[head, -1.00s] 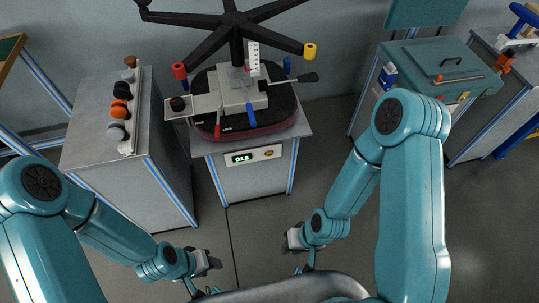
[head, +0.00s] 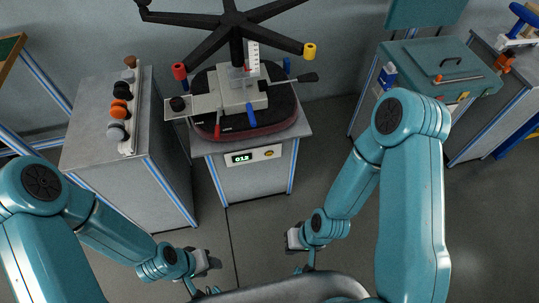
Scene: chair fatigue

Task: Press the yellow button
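A small yellowish mark, likely the yellow button (head: 269,154), is on the light control panel at the front of the middle cabinet, right of a lit display (head: 242,158). A yellow cap (head: 310,51) also tips one black leg of the star-shaped chair base above. My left gripper (head: 212,263) hangs low at the lower left of centre, and my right gripper (head: 291,240) hangs low at the lower right of centre. Both are well apart from the panel and touch nothing I can see. Their finger gaps are too small to judge.
The chair base (head: 236,20) sits upside down over a dark seat (head: 278,118) on the middle cabinet. A grey cabinet (head: 95,135) with several knobs stands left. A teal case (head: 425,60) stands right. The floor (head: 250,225) before the panel is clear.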

